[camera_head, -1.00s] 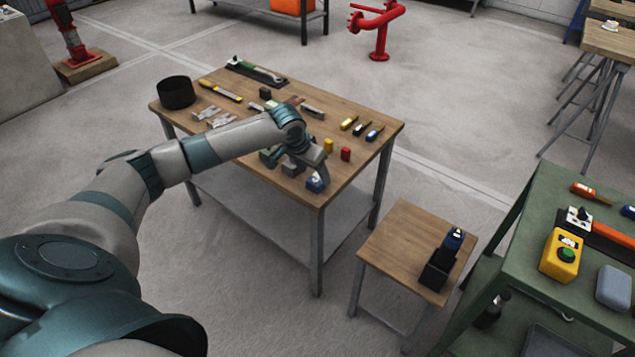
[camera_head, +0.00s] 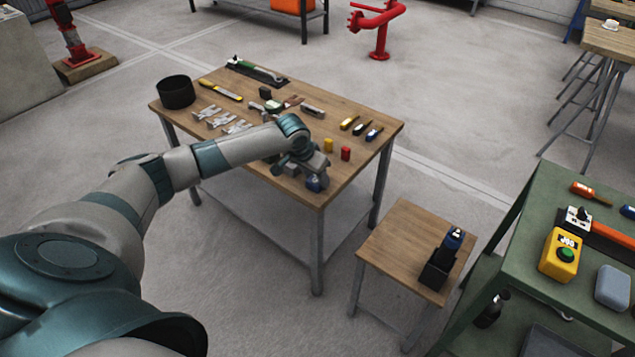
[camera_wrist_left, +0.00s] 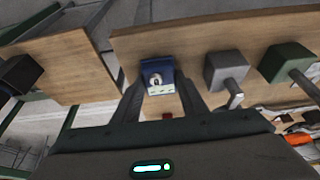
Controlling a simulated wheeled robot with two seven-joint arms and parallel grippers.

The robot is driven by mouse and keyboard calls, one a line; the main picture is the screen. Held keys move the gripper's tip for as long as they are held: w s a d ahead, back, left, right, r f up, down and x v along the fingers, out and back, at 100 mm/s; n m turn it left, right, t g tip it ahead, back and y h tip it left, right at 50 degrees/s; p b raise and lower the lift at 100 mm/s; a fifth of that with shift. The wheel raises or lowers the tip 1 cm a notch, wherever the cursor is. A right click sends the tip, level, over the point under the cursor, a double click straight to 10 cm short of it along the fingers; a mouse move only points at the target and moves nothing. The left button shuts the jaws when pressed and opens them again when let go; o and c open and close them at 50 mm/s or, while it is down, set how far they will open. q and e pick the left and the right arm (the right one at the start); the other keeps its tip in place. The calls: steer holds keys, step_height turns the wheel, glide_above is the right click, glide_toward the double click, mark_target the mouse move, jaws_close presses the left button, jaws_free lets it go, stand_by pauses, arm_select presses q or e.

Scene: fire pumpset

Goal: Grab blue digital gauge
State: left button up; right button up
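The blue digital gauge (camera_head: 314,184) stands near the front corner of the wooden table (camera_head: 340,116). In the left wrist view the blue gauge (camera_wrist_left: 157,72) shows a pale face with a round dial and sits between my left gripper's two fingers. My left gripper (camera_head: 316,172) is low over the table at the gauge and hides part of it. In the left wrist view the left gripper (camera_wrist_left: 159,88) has one finger on each side of the gauge, close to its sides. The fingers look open, with no clear grip visible. My right gripper is not in view.
A yellow item (camera_head: 328,146) and a red item (camera_head: 346,153) are close by. A small wooden stand (camera_head: 396,240) bears a black holder (camera_head: 436,272) with a blue-topped item.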

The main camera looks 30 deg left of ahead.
mark_target(316, 179)
arm_select(q)
steer(key=shift+r, duration=0.1)
steer(key=c, duration=0.3)
steer(key=shift+w+r, duration=0.1)
steer(key=shift+r, duration=0.7)
step_height(316, 179, up, 3)
steer(key=shift+f, duration=0.2)
steer(key=d+r, duration=0.2)
steer(key=d, duration=0.2)
steer(key=w+d+r, duration=0.1)
steer(key=d+r, duration=0.1)
steer(key=d, duration=0.1)
steer(key=d+r+b, duration=0.1)
steer(key=d+r, duration=0.1)
steer(key=d, duration=0.2)
steer(key=shift+w+d+r, duration=0.2)
steer(key=shift+d+r, duration=0.1)
steer(key=shift+r, duration=0.1)
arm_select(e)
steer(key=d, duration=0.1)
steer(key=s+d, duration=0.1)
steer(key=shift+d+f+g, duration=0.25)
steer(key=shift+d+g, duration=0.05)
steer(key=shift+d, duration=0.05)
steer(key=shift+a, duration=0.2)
